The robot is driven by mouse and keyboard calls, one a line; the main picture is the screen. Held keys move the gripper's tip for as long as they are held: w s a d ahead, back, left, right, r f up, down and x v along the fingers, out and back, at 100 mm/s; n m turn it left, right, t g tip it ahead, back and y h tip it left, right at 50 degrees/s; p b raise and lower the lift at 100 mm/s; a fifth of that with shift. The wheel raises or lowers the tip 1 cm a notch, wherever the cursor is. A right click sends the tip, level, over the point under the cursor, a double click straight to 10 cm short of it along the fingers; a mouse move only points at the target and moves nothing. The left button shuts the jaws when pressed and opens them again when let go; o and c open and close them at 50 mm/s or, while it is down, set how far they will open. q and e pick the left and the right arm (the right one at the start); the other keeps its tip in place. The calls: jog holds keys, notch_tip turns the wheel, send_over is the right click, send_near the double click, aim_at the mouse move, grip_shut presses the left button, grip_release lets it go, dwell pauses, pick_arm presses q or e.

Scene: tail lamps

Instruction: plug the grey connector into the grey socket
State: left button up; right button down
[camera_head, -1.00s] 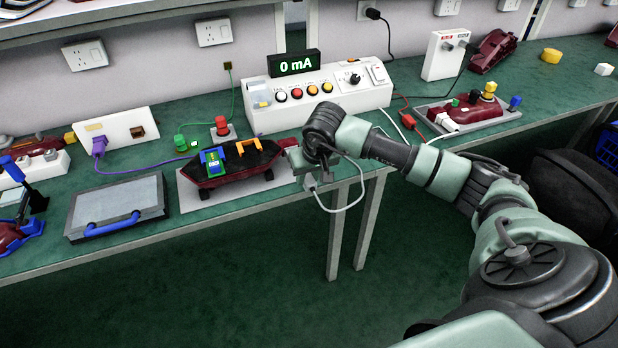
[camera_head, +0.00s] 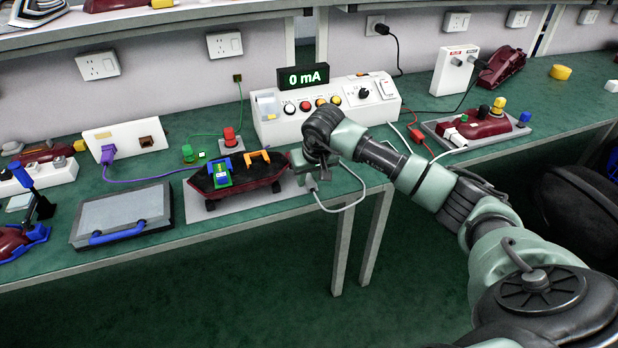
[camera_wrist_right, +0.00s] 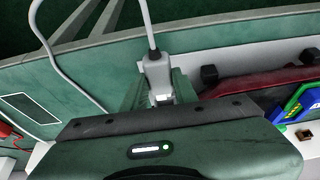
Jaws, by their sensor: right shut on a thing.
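My right gripper (camera_head: 302,166) is shut on the grey connector (camera_wrist_right: 157,72), which also shows in the head view (camera_head: 311,183). A pale grey cable runs from the connector's outer end and hangs in a loop past the table's front edge. The gripper is at the right end of the dark red tail lamp (camera_head: 248,174), close beside it; I cannot tell whether they touch. The lamp has a black top and lies on a grey plate (camera_head: 275,204). I cannot make out the grey socket; the gripper covers the lamp's right end. My left gripper is not in view.
A grey case (camera_head: 122,215) lies left. A second red lamp (camera_head: 484,124) is at right.

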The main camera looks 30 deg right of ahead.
dwell(0.6)
jog(key=shift+w+d+b, duration=0.1)
jog(key=shift+w+b, duration=0.3)
jog(key=shift+w, duration=0.1)
jog(key=shift+w+d+f+b, duration=0.1)
jog(key=shift+w+d+b, duration=0.2)
jog(key=shift+w, duration=0.15)
jog(key=shift+w+d+b, duration=0.15)
jog(key=shift+w+b, duration=0.1)
jog(key=shift+w, duration=0.15)
jog(key=shift+d+f, duration=0.1)
jog(key=shift+d, duration=0.05)
jog(key=c, duration=1)
grip_release()
jog(key=shift+d+f, duration=0.1)
